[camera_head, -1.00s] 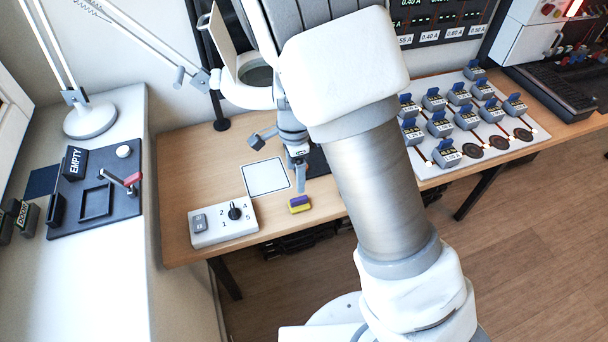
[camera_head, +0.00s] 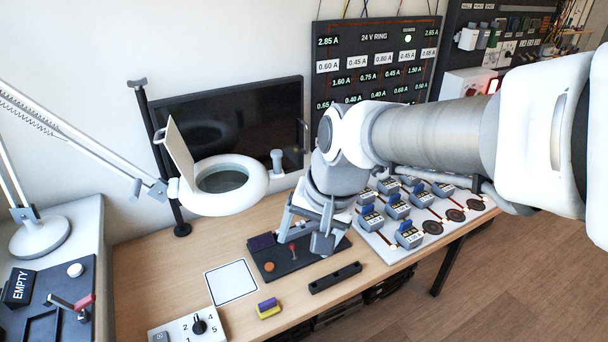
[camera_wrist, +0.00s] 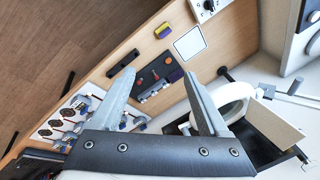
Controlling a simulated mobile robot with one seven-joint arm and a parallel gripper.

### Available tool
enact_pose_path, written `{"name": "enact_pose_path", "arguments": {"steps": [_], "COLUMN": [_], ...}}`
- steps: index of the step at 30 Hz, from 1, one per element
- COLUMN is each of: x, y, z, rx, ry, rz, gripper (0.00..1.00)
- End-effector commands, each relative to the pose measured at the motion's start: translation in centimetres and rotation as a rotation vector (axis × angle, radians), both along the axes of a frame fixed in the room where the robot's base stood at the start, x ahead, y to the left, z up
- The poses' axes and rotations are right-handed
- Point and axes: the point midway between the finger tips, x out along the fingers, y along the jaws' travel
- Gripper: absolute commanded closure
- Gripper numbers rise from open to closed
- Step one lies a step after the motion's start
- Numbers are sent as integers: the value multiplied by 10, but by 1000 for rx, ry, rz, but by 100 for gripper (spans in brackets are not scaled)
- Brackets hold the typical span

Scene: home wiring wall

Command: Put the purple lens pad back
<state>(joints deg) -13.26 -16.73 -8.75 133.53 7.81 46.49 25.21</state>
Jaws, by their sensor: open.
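A small block with a purple top and a yellow lower part (camera_head: 268,308) lies on the wooden desk near its front edge, right of the white square. It also shows in the wrist view (camera_wrist: 163,30). A black panel (camera_head: 318,262) farther right carries a dark purple square patch (camera_head: 261,242), a red lever (camera_head: 294,251) and an orange knob (camera_head: 268,267). My gripper (camera_wrist: 158,75) is open, with nothing between its fingers. In the head view, it is above the panel's right part and hides some of it.
A black slotted bar (camera_head: 335,278) lies in front of the panel. A white outlined square (camera_head: 231,282) and a white dial box (camera_head: 192,328) are at left. A ring magnifier (camera_head: 225,183) overhangs the desk. A board of grey modules (camera_head: 385,240) stands at right.

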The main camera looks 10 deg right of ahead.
Motion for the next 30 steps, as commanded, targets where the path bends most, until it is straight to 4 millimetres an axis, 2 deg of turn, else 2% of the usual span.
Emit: {"name": "enact_pose_path", "arguments": {"steps": [1,6,12,18,25,30], "x": [-11,-47,-76,-84,-84,-84], "y": [-8,-28,-44,-48,-48,-48], "z": [11,32,42,44,44,53], "rx": [-25,-147,-279,-328,-327,-327], "ry": [-44,-155,-226,-243,-244,-244], "rz": [44,207,329,369,371,370], "gripper": [22,22,22,22,22,22]}}
